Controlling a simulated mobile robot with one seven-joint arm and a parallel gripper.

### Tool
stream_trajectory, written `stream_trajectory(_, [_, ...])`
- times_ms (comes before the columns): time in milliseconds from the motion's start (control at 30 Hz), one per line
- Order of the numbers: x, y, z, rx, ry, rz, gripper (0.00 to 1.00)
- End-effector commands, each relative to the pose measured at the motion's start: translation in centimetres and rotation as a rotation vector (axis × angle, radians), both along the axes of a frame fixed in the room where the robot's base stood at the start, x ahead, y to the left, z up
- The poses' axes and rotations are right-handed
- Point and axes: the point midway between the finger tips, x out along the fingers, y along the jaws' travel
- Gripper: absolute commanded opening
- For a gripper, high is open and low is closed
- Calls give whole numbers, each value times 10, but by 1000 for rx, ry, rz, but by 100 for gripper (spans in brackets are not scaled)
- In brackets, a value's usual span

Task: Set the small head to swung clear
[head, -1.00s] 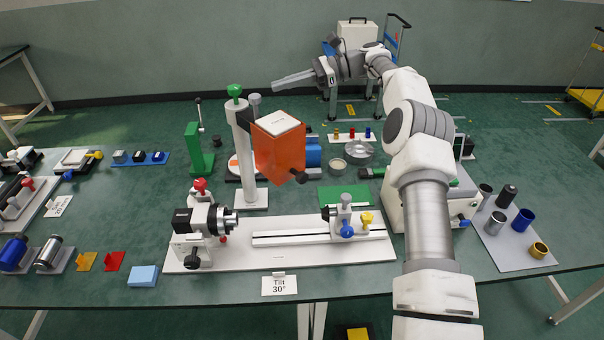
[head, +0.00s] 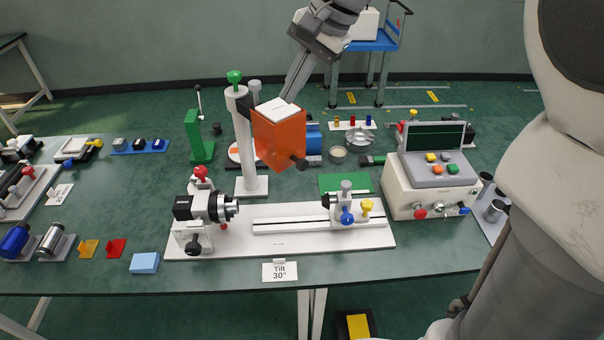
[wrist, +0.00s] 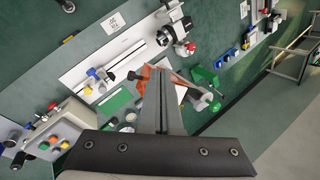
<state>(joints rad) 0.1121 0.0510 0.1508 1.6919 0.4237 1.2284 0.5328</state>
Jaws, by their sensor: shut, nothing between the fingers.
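The small head looks to be the orange block (head: 280,138) with a white top and a dark knob (head: 299,164) at its lower right. It sits on the right side of a white upright column (head: 243,145) with a green knob (head: 235,77) on top. My gripper (head: 289,97) is shut and empty, pointing down, its tips close above or behind the head's white top. I cannot tell whether they touch. In the wrist view my gripper (wrist: 160,72) overlaps the orange head (wrist: 146,78) and hides part of it.
In front lies a white board with a rail (head: 300,240), a chuck unit (head: 205,208) and a small rider (head: 346,205). A control box (head: 430,190) stands right, a green stand (head: 200,140) left. A Tilt 30° card (head: 280,271) is at the front edge.

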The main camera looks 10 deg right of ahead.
Motion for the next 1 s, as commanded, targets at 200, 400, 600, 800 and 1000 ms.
stream_trajectory(200, [-67,-31,-5,-188,-146,119,0])
stream_trajectory(400, [-124,-60,-21,-348,-262,241,0])
stream_trajectory(600, [-161,-80,-38,-456,-335,334,0])
stream_trajectory(800, [-183,-92,-52,-524,-381,399,0])
stream_trajectory(1000, [-201,-101,-66,-577,-417,455,0])
